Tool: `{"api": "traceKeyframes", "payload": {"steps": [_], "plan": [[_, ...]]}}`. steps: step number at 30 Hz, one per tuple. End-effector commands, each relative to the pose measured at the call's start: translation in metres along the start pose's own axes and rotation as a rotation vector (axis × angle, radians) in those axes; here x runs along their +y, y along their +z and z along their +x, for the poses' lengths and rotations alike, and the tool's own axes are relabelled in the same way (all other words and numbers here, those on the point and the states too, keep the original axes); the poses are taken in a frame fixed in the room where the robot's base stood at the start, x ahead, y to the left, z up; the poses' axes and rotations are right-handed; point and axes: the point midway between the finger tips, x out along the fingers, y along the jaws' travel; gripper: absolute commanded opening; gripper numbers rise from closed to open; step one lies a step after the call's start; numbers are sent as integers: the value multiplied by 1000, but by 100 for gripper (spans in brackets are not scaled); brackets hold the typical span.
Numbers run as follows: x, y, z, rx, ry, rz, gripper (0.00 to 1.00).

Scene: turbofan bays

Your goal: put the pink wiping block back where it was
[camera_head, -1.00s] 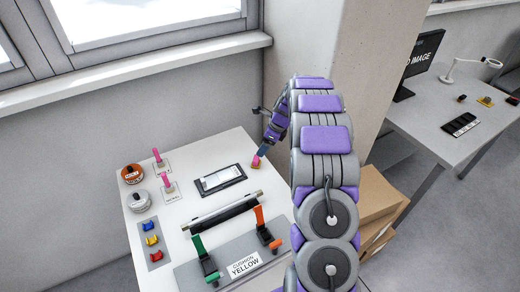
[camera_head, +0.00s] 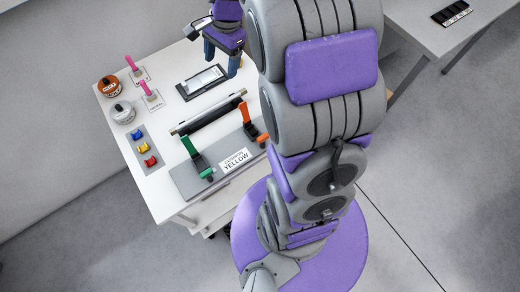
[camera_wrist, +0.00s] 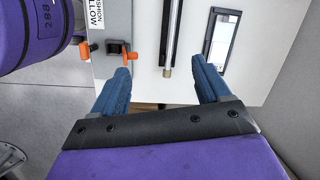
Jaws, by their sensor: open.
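Two upright pink pieces, (camera_head: 134,65) and (camera_head: 146,89), stand on small white labelled cards at the back left of the white table (camera_head: 165,185). Print on the cards is too small to read, and I cannot tell whether either piece is the wiping block. My gripper (camera_head: 221,68) is open above the table's back right, near the black-framed panel (camera_head: 201,81). In the wrist view, its blue fingers (camera_wrist: 160,67) are spread with nothing between them. The panel (camera_wrist: 220,42) lies beyond the right finger. No pink block shows there.
Orange (camera_head: 108,85) and grey (camera_head: 122,112) round tins and several coloured pieces (camera_head: 143,147) line the left side. A dark bar (camera_head: 208,112) and a grey stand with green (camera_head: 190,146) and orange (camera_head: 250,130) clamps occupy the front. My arm covers the right edge.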

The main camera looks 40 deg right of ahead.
Motion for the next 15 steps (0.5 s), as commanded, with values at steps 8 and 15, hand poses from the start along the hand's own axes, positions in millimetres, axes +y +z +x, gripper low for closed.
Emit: {"api": "traceKeyframes", "payload": {"steps": [8, 15], "plan": [[84, 83, -21, 17, 106, -479, 76], [170, 131, -25, 7, 207, -889, 76]]}}
